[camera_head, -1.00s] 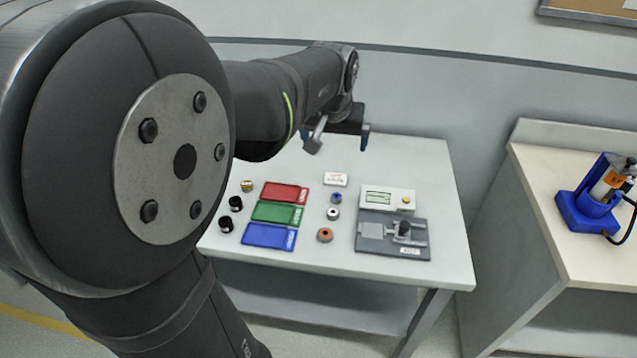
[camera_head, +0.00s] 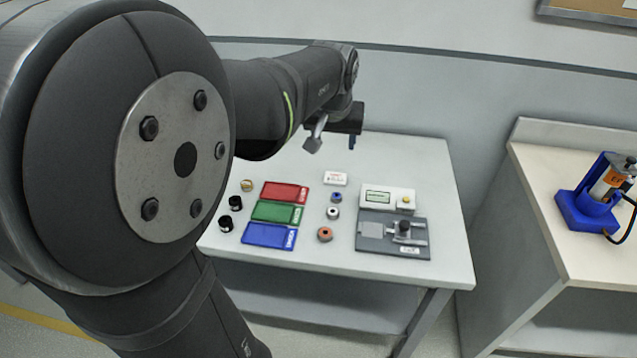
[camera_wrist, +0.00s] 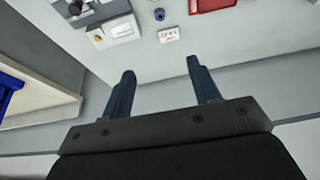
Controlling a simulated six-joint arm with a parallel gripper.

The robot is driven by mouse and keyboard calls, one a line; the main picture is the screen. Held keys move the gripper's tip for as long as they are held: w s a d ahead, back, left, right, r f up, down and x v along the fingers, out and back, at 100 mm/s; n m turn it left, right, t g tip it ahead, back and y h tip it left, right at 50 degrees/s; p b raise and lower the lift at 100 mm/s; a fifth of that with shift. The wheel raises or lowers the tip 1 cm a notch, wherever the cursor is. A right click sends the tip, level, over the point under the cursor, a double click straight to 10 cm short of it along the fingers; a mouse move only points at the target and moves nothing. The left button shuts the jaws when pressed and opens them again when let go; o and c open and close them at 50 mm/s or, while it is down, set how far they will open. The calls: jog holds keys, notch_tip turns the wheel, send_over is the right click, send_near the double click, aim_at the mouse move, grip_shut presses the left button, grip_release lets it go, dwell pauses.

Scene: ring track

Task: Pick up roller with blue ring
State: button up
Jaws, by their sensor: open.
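The roller with the blue ring (camera_head: 336,197) stands on the white table, at the back of a short row right of the coloured trays. It also shows in the wrist view (camera_wrist: 159,14), near the top edge, small and dark. My gripper (camera_wrist: 160,70) is open, with two dark blue fingers spread and nothing between them. In the head view my gripper (camera_head: 351,143) is above the back part of the table, well apart from the roller; one finger shows clearly there.
A white-ringed roller (camera_head: 333,213) and an orange-ringed roller (camera_head: 325,234) stand in front. Red (camera_head: 286,192), green (camera_head: 277,212) and blue (camera_head: 268,235) trays lie left. A white label block (camera_head: 335,179) is behind; a grey fixture (camera_head: 372,232) and display box (camera_head: 388,198) are right.

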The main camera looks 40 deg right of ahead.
jog(key=w+d+f+m+g+y, duration=0.25)
jog(key=w+d+f+m, duration=0.5)
jog(key=f, duration=0.45)
send_over(336, 195)
jog(key=s, duration=0.1)
jog(key=shift+n+g+h, duration=0.25)
jog(key=shift+n+h, duration=0.1)
jog(key=f, duration=1.1)
jog(key=shift+s+a+f, duration=0.1)
jog(key=shift+a+f, duration=0.15)
jog(key=shift+a, duration=0.15)
jog(key=shift+w+d+f, duration=0.1)
jog(key=shift+w+f, duration=0.05)
jog(key=shift+f, duration=0.75)
jog(key=shift+w+d+f, duration=0.15)
jog(key=shift+f, duration=0.7)
jog(key=shift+w+d+f, duration=0.1)
jog(key=shift+w+f, duration=0.05)
jog(key=shift+f, duration=0.75)
jog(key=c, duration=1.1)
